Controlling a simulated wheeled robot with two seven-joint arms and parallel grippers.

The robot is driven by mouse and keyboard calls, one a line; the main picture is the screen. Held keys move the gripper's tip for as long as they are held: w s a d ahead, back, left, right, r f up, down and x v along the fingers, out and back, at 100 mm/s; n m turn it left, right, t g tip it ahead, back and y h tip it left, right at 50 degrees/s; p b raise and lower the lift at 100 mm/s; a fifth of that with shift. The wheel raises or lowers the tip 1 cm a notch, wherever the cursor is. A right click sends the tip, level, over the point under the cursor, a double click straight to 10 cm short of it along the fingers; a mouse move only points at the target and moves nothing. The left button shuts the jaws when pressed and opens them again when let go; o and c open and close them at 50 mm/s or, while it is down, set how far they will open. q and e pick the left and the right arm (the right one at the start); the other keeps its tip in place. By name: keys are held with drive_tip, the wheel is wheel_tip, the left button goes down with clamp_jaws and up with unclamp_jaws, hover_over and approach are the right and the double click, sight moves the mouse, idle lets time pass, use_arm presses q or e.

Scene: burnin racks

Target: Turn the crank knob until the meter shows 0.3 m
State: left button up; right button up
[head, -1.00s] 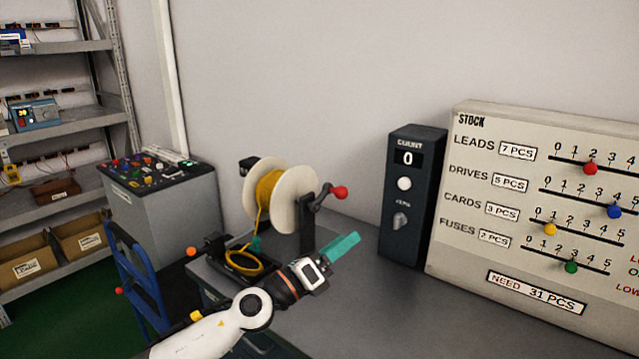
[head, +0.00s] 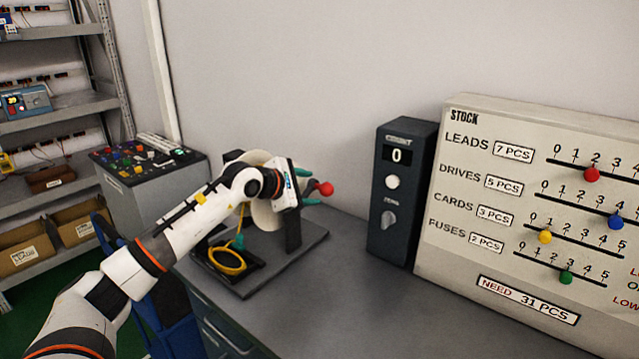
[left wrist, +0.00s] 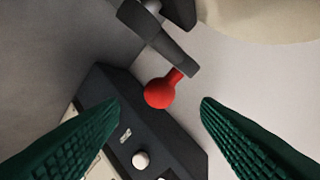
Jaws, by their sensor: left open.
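The crank knob is a red ball (head: 325,189) at the end of a dark crank arm on the cable reel stand. It also shows in the left wrist view (left wrist: 160,93), between and a little beyond the two green fingers. My left gripper (head: 308,188) is open at the knob; I cannot tell that it touches it. The white reel (head: 265,214) is largely hidden behind my left arm. Yellow cable (head: 228,262) lies coiled on the stand's base. No length reading of the meter is legible. My right gripper is not in view.
A dark counter box (head: 398,225) reading 0 stands right of the reel. A stock board (head: 480,270) with coloured sliders is at the right. A grey console (head: 150,195) and shelves (head: 60,110) are at the left. The bench top (head: 340,300) in front is clear.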

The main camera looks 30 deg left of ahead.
sight(322, 189)
use_arm(q)
drive_tip(key=p+x, duration=0.1)
drive_tip(key=x, duration=0.3)
drive_tip(key=shift+w, duration=0.25)
drive_tip(key=shift+w+d+f, duration=0.1)
drive_tip(key=shift+w+f, duration=0.25)
drive_tip(key=shift+w, duration=0.25)
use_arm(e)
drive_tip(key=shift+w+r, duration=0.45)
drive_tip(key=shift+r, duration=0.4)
use_arm(q)
drive_tip(key=shift+c, duration=0.2)
drive_tip(key=c, duration=1)
drive_tip(key=shift+s+r+p, duration=0.55)
drive_tip(key=shift+s+r, duration=0.3)
drive_tip(key=shift+r, duration=0.15)
drive_tip(key=shift+s, duration=0.15)
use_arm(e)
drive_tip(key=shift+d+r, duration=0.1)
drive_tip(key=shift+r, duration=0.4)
use_arm(q)
drive_tip(key=shift+v, duration=1.3)
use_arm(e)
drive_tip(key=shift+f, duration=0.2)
